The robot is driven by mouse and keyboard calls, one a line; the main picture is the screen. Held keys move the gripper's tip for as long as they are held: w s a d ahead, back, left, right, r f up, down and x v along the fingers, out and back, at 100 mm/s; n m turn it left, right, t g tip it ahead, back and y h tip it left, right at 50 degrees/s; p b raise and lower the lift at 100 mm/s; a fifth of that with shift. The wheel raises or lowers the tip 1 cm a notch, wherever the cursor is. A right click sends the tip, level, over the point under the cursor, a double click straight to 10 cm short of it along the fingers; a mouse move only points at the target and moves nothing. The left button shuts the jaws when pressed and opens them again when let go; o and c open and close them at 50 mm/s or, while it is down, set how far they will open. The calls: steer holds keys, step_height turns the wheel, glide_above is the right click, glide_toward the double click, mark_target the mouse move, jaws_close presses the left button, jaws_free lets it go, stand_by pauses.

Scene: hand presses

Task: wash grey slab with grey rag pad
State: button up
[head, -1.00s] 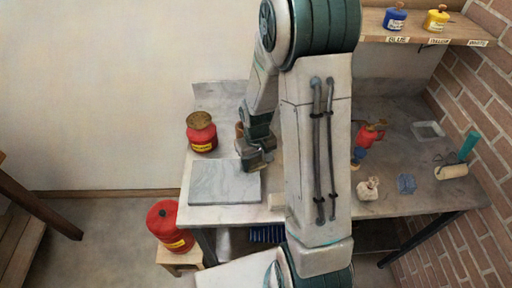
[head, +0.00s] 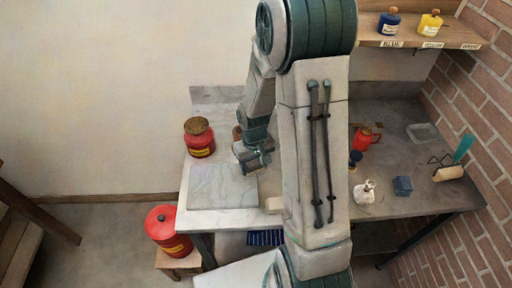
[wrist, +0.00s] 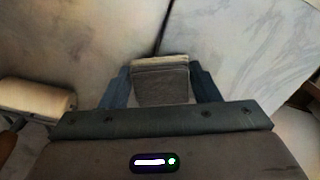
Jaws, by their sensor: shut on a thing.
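The grey slab (head: 222,186) lies flat on the left part of the worktop in the head view, its pale veined face up. My gripper (head: 254,160) is by its far right corner. In the wrist view my gripper (wrist: 160,76) is shut on the grey rag pad (wrist: 160,86), which sits between both fingers. A dark straight edge line of the slab runs just beyond the pad. I cannot tell whether the pad touches the slab. In the head view the pad is too small to make out.
A red can with a brown lid (head: 199,138) stands behind the slab. A red canister (head: 168,232) stands on a stool.

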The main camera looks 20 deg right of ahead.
step_height(320, 180, up, 3)
steer(key=shift+a+f+p, duration=0.15)
steer(key=shift+p, duration=0.35)
steer(key=shift+w+r+p, duration=0.1)
steer(key=shift+r+p, duration=1.45)
steer(key=shift+r, duration=0.65)
